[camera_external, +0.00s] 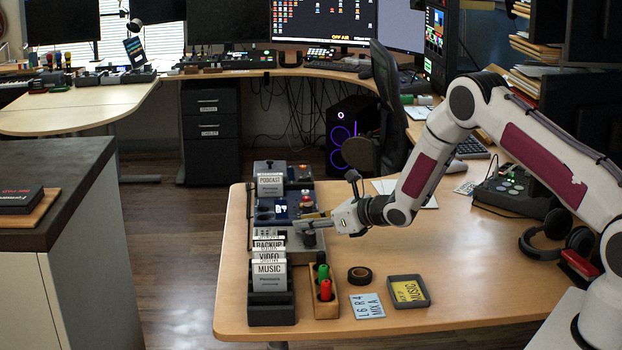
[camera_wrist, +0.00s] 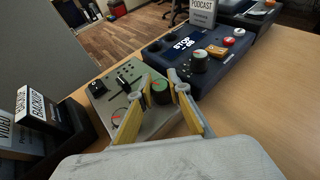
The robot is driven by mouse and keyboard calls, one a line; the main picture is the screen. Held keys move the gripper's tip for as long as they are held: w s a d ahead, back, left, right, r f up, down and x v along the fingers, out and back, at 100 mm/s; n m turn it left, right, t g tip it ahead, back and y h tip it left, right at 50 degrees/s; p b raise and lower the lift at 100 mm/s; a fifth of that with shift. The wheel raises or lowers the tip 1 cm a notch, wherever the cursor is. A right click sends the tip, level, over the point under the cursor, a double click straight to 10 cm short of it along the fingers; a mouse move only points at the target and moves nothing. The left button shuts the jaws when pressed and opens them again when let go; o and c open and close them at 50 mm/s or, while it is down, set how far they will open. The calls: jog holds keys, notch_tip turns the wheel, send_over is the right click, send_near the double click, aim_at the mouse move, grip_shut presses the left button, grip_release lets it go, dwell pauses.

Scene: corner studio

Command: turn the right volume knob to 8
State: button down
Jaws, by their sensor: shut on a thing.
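A grey volume panel (camera_wrist: 100,98) lies in the wrist view, with a slider and knobs on it. My gripper (camera_wrist: 160,86) is shut on the right volume knob (camera_wrist: 160,95), a dark round knob with a green top and a red mark, one finger on each side. The number it points at is too small to read. The left volume knob (camera_wrist: 118,116) is partly hidden by the left finger. In the external view my gripper (camera_external: 318,225) reaches leftward over the panel (camera_external: 299,244), and the held knob is mostly hidden.
A blue console (camera_wrist: 205,56) with its own knob and buttons stands just beyond the panel. Card holders (camera_external: 271,312) and a wooden marker rack (camera_external: 326,309) stand nearer. A card reading "L6 R4 MIX A" (camera_external: 367,306), black tape (camera_external: 361,275) and a tray (camera_external: 426,304) lie right.

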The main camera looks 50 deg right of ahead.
jog(key=shift+m, duration=0.3)
dwell(0.4)
jog(key=c, duration=1.9)
grip_release()
jog(key=shift+n+g+y, duration=0.6)
jog(key=shift+n+y, duration=1.5)
jog(key=shift+y, duration=0.1)
jog(key=shift+n+g+y, duration=1)
jog(key=shift+n+y, duration=0.6)
jog(key=shift+n, duration=0.1)
